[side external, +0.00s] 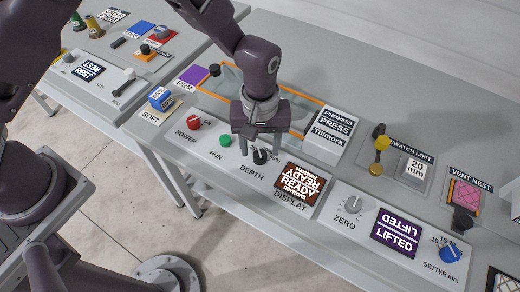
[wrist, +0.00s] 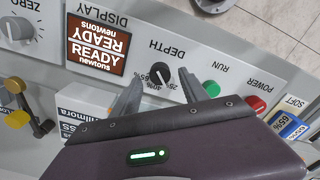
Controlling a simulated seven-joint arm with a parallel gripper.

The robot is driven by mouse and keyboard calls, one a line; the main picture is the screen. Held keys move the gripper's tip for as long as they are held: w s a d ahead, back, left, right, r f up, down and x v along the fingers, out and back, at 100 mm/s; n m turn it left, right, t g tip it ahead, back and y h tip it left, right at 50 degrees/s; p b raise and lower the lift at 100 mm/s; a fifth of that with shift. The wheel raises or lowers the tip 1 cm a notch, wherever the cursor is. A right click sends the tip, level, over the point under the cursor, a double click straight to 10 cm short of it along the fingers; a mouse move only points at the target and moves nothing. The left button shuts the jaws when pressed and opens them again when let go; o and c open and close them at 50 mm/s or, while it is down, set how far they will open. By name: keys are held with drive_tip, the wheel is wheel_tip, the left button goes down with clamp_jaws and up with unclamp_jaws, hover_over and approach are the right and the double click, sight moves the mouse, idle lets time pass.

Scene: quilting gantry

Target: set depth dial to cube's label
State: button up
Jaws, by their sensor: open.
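The black depth dial (wrist: 160,73) sits on the light grey panel above the word DEPTH, and it also shows in the side view (side external: 260,157). Marks 25% and 40% show by it in the wrist view; its pointer direction is hard to tell. My gripper (wrist: 161,77) is open, with one finger on each side of the dial; I cannot tell whether they touch it. In the side view my gripper (side external: 261,147) points down at the dial. The blue cube (side external: 160,98) rests at the SOFT spot; in the wrist view the cube (wrist: 288,126) has a label that seems to read 65%.
Left of the dial in the side view are a green RUN button (side external: 225,140) and a red POWER button (side external: 194,122). Right of it are the READY newtons display (side external: 299,182) and ZERO knob (side external: 352,204). A white Tillmora press box (side external: 328,133) stands behind.

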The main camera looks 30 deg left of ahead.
drive_tip(key=shift+f, duration=1.25)
clamp_jaws()
drive_tip(key=shift+m, duration=0.3)
drive_tip(key=m, duration=0.3)
drive_tip(key=shift+m, duration=0.4)
drive_tip(key=shift+d+m, duration=0.1)
drive_tip(key=shift+m, duration=2)
unclamp_jaws()
